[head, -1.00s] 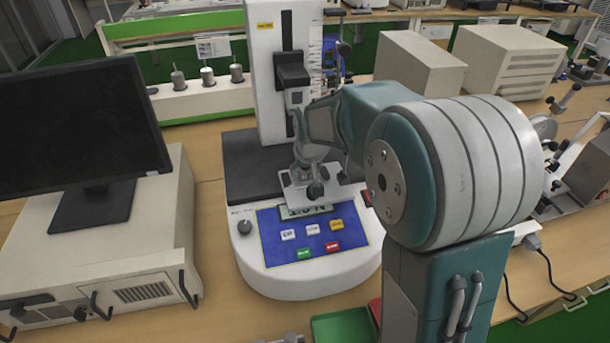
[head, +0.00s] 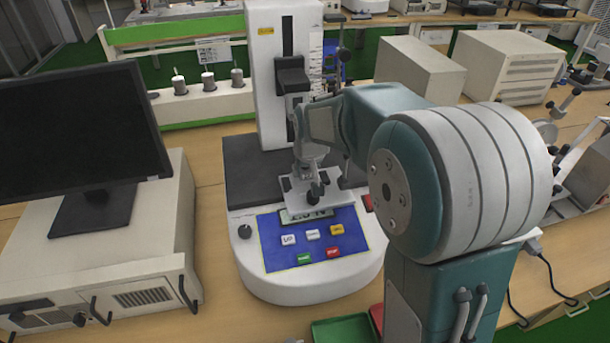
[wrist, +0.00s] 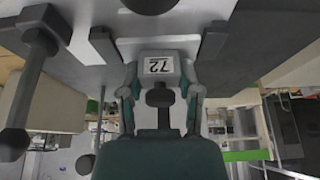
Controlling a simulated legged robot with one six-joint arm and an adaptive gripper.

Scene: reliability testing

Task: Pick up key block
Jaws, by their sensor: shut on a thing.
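The key block (wrist: 160,66), a light grey piece with a white label reading 72, sits between the two fingers of my gripper (wrist: 162,88) in the wrist view, which looks upside down. The fingers press on its two sides, so my gripper is shut on it. A dark rounded knob shows just beside the label. In the head view my gripper (head: 311,150) is at the test machine (head: 275,270), just above its metal fixture plate (head: 335,197). The block cannot be made out there. Whether it touches the fixture is unclear.
A monitor (head: 80,140) on a beige unit (head: 130,250) stands to the left. White boxes (head: 420,68) stand behind my arm on the right. A green tray (head: 345,332) lies in front of the machine. A rack with several weights (head: 208,82) stands behind.

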